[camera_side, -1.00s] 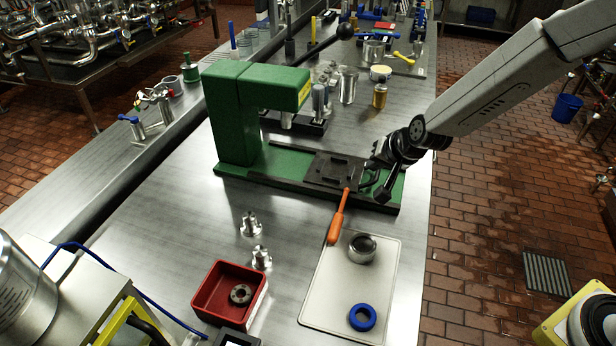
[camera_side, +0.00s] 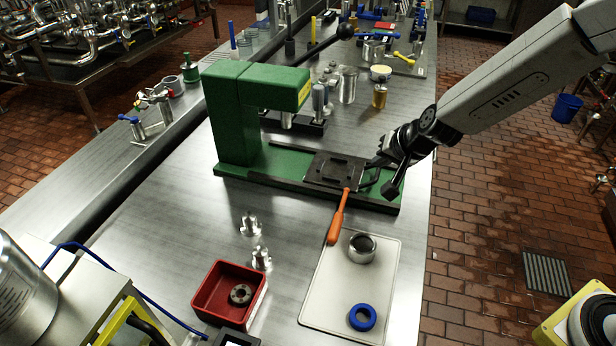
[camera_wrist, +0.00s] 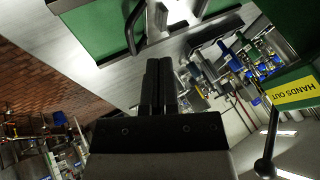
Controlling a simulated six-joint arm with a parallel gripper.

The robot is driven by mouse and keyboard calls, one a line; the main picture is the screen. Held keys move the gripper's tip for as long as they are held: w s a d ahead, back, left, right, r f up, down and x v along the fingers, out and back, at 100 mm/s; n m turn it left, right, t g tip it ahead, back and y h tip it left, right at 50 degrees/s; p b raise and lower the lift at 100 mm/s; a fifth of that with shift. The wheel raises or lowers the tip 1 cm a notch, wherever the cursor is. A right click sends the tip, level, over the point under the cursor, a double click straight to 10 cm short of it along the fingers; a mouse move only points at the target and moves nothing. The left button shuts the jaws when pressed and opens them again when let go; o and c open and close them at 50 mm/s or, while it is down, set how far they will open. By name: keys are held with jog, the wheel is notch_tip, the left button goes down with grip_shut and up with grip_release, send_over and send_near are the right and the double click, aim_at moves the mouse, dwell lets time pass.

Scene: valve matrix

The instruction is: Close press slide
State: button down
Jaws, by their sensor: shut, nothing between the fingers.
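The green press (camera_side: 232,118) stands on the bench. Its dark slide (camera_side: 333,169) sits on the green base rails, out to the right of the press head, with an orange handle (camera_side: 337,222) against its front edge. My gripper (camera_side: 388,184) is at the slide's right end, beside the slide's dark loop handle (camera_side: 369,179); I cannot tell whether they touch. In the wrist view, my gripper fingers (camera_wrist: 158,62) are together with nothing between them, and a dark loop handle (camera_wrist: 134,26) shows just left of the fingertips.
A white mat (camera_side: 330,285) with a metal ring (camera_side: 362,247) and a blue ring (camera_side: 362,317) lies in front. A lever with a black ball (camera_side: 345,31) rises above the press.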

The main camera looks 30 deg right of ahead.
aim_at(329, 176)
jog(key=w+m+g, duration=0.1)
jog(key=m, duration=0.5)
jog(key=w+r+m+g+y, duration=0.1)
jog(key=m, duration=0.5)
jog(key=w+m+g+y, duration=0.1)
jog(key=m+g, duration=0.1)
jog(key=m, duration=0.5)
jog(key=shift+w+d+r, duration=0.1)
jog(key=shift+w+r, duration=0.1)
jog(key=shift+w, duration=0.15)
jog(key=shift+f, duration=0.15)
jog(key=shift+x, duration=4.85)
jog(key=shift+a, duration=0.2)
jog(key=shift+w+a, duration=1.45)
